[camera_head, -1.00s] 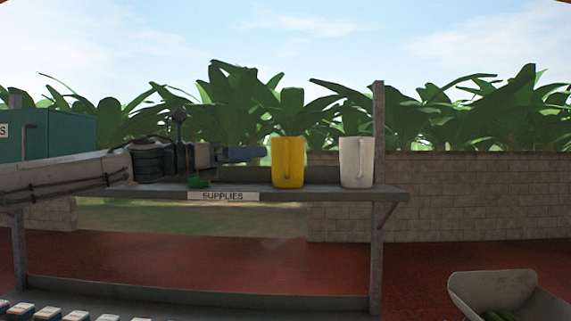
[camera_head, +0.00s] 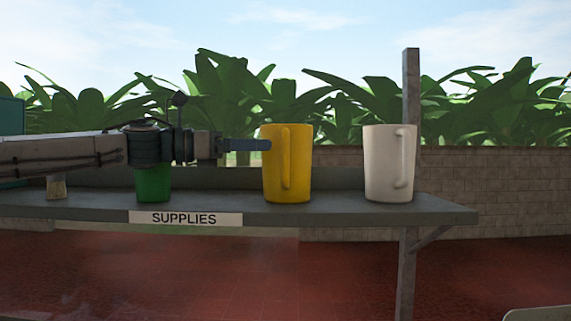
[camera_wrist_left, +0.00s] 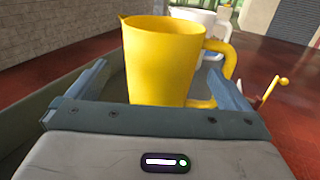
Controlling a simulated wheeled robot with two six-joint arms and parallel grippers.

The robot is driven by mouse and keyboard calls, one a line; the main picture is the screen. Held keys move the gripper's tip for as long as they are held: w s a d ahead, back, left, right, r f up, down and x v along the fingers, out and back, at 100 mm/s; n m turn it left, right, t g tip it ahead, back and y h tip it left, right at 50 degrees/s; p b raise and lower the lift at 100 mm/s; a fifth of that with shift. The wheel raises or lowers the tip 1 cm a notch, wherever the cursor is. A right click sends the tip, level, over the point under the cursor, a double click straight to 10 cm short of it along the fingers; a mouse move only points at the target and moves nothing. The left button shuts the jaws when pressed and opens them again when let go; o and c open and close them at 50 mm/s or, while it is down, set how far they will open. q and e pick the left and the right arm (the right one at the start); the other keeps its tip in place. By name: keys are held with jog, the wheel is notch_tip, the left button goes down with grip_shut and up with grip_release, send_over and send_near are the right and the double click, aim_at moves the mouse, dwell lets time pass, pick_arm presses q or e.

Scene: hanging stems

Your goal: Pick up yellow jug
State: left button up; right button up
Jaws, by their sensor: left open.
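The yellow jug (camera_head: 271,180) stands upright on the supplies shelf, its handle facing the head camera. My left gripper (camera_head: 250,146) reaches in from the left at the height of the jug's upper part. Its fingertips overlap the jug's left edge in the head view. In the left wrist view, the yellow jug (camera_wrist_left: 162,65) stands ahead between the two spread fingers of the open left gripper (camera_wrist_left: 168,85), with its handle on the right near the right finger. I cannot tell whether a finger touches it. My right gripper is not in view.
A white jug (camera_head: 388,165) stands right of the yellow one, with a gap between. A green container (camera_head: 153,184) stands below my left wrist. The shelf (camera_head: 330,208) has a "SUPPLIES" label (camera_head: 185,218). A post (camera_head: 411,90) rises behind the white jug.

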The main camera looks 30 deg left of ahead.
aim_at(277, 145)
pick_arm(q)
jog(key=p+x, duration=0.2)
jog(key=x, duration=0.4)
jog(key=shift+s+d, duration=0.1)
jog(key=shift+d, duration=0.1)
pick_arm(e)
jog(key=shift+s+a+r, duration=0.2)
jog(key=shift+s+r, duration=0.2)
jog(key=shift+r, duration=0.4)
pick_arm(q)
jog(key=shift+a, duration=0.1)
jog(key=shift+c, duration=0.4)
jog(key=shift+r, duration=0.1)
jog(key=c, duration=0.6)
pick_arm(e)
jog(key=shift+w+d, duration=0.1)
